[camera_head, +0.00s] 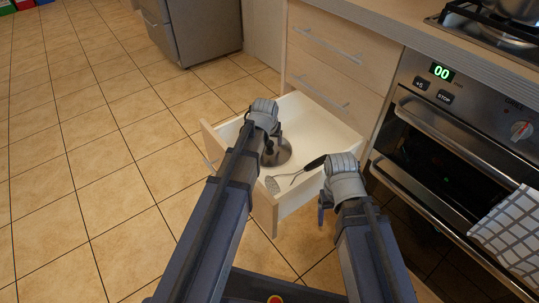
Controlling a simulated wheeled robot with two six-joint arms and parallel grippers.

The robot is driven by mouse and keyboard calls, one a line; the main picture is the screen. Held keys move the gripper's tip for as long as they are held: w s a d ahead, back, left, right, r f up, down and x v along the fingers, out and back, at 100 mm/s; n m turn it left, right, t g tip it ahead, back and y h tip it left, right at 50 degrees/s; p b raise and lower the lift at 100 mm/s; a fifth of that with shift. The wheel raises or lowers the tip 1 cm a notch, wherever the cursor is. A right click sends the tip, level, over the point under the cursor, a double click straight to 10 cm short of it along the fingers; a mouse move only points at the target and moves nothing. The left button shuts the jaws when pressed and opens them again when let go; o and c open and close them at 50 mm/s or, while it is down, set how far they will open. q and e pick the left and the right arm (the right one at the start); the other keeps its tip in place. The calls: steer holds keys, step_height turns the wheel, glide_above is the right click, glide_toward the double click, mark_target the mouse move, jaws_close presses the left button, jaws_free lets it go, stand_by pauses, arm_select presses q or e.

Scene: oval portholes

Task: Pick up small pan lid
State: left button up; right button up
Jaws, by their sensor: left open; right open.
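The small pan lid (284,156) is a round, greyish metal disc lying in the open bottom drawer (214,142). Its left part is partly hidden by my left gripper. My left gripper (268,148) is open and reaches down into the drawer at the lid; whether the fingers touch it or straddle its knob cannot be told. My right gripper (325,205) is open and empty. It hangs near the drawer's front right corner, apart from the lid.
An oven (455,135) with a checked towel (512,225) stands at the right. The closed drawers (335,60) are above. Tiled floor (95,150) is clear at the left.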

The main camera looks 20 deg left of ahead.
arm_select(q)
steer(key=shift+f, duration=0.15)
jaws_close()
stand_by(0.5)
steer(key=shift+w, duration=0.1)
stand_by(0.8)
